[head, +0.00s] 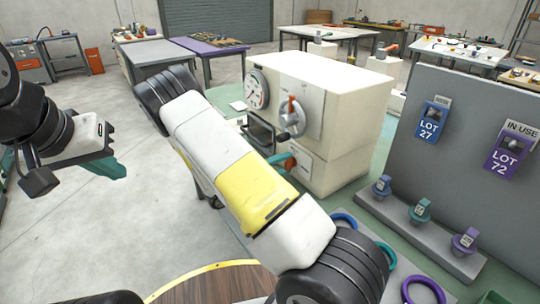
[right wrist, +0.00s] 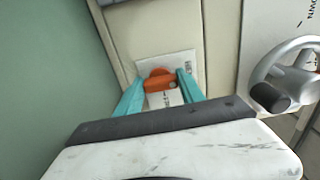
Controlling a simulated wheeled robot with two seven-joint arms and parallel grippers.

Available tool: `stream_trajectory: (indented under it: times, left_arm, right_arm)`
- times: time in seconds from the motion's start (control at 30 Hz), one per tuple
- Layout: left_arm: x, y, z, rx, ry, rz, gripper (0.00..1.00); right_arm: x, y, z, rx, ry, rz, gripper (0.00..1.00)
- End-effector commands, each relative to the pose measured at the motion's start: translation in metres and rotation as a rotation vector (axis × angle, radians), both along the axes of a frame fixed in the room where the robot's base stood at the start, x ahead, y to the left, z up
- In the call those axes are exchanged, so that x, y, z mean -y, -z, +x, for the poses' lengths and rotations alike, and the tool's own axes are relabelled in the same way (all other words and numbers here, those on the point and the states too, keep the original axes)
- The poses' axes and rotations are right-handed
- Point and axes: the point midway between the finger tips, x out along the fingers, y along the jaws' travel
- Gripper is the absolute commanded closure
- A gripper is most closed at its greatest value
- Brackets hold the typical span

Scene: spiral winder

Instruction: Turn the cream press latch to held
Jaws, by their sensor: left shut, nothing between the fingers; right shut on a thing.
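The cream press (head: 345,95) stands right of centre in the head view, with a round dial and a grey handwheel on its front. Its orange latch (right wrist: 158,80) shows in the right wrist view on a pale plate (right wrist: 178,66) with partly hidden lettering. My right gripper (right wrist: 160,86) has its teal fingers on either side of the latch, shut on it. In the head view my right arm crosses in front of the press and hides part of its lower front. My left gripper (head: 112,166) is shut and empty, well away from the press at the left.
The handwheel (right wrist: 290,75) with its dark knob is close to the right of my right gripper. A grey panel (head: 455,105) with LOT 27 and LOT 72 signs stands right of the press. Several tagged pieces sit on a grey ledge (head: 395,212). Open floor lies at the left.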

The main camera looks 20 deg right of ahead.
Motion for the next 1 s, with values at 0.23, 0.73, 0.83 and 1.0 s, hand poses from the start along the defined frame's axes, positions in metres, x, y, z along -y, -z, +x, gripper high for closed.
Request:
stream_trajectory:
  times: [0.23, 0.73, 0.83, 1.0]
  left_arm:
    - [0.0, 0.0, 0.0, 0.0, 0.0, 0.0, 1.0]
    - [0.0, 0.0, 0.0, 0.0, 0.0, 0.0, 1.0]
    - [0.0, 0.0, 0.0, 0.0, 0.0, 0.0, 1.0]
    - [0.0, 0.0, 0.0, 0.0, 0.0, 0.0, 1.0]
  right_arm:
    - [0.0, 0.0, 0.0, -0.002, -0.001, 0.0, 0.33]
    - [-0.041, 0.001, -0.012, -0.001, -0.005, 0.001, 0.33]
    - [-0.056, 0.001, -0.017, -0.001, -0.005, 0.001, 0.33]
    - [-0.072, 0.001, -0.023, -0.001, -0.002, 0.001, 0.33]
